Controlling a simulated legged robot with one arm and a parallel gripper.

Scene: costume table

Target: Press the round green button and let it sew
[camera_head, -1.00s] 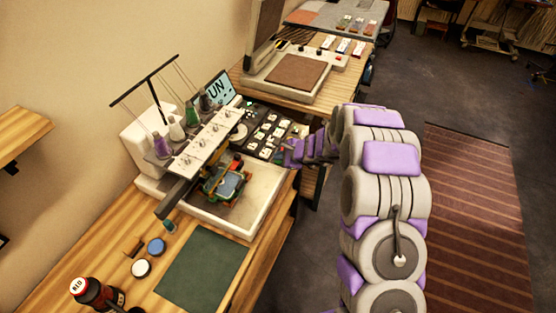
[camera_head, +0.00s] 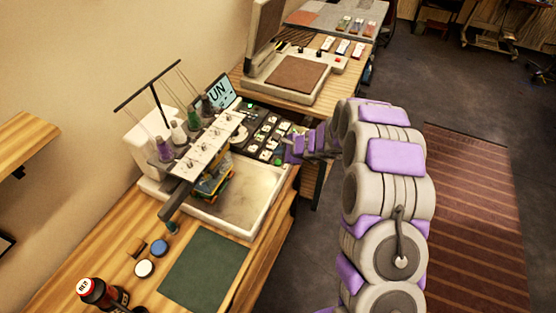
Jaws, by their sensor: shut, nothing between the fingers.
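The embroidery machine (camera_head: 208,140) stands on the wooden table with thread cones and a row of white needle heads. Its button panel (camera_head: 236,139) carries several pale keys and small green spots; I cannot tell surely which is the round green button. The screen (camera_head: 216,93) behind the panel shows the letters "UN", partly covered. The hoop (camera_head: 222,186) with blue cloth sits under the needle heads, at the left of the pale tray (camera_head: 262,190). My gripper (camera_head: 288,152) is shut and empty at the panel's right edge; whether it touches a button is hidden.
A green mat (camera_head: 205,270), a blue disc (camera_head: 158,247), a white disc (camera_head: 144,268) and a dark bottle (camera_head: 98,292) are on the table in front. A heat press (camera_head: 300,75) stands on the table behind.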

